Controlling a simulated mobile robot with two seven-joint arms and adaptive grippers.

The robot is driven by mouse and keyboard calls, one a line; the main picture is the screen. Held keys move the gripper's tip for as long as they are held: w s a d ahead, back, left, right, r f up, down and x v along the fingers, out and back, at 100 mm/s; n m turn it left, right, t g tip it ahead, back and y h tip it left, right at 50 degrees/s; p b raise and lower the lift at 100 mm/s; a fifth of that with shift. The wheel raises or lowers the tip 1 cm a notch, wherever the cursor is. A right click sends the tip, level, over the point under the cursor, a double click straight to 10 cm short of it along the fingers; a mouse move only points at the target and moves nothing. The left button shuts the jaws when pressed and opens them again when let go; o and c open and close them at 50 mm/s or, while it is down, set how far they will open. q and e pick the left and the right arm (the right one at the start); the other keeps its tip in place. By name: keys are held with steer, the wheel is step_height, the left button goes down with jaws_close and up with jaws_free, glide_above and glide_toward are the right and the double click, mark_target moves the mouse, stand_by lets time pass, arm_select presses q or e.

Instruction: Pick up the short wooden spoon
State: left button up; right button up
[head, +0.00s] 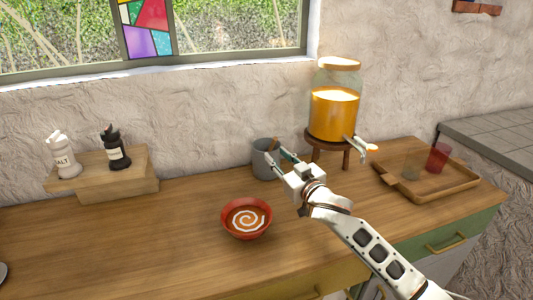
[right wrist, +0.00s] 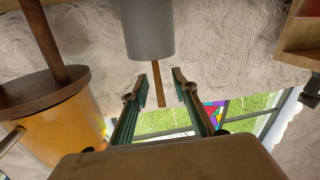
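The short wooden spoon (head: 273,145) stands in a grey cup (head: 262,163) at the back of the counter, its handle above the rim. In the right wrist view, which is upside down, the spoon's handle (right wrist: 158,75) sticks out of the grey cup (right wrist: 148,30). My right gripper (head: 277,156) is beside the cup with its fingers pointing at the spoon. In the right wrist view my right gripper (right wrist: 163,88) is open, the handle between the fingertips with gaps visible. The spoon's lower end is hidden in the cup. My left gripper is not in view.
A juice dispenser (head: 334,112) on a wooden stand (head: 327,145) is close behind my right arm. A red bowl (head: 246,219) sits in front. A tray (head: 429,181) with a red glass (head: 438,158) is right. Salt (head: 63,159) and a dark shaker (head: 116,150) stand left.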

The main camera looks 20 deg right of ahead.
mark_target(272, 148)
steer(key=w, duration=0.6)
steer(key=shift+a, duration=0.25)
steer(key=shift+r, duration=0.1)
jaws_close()
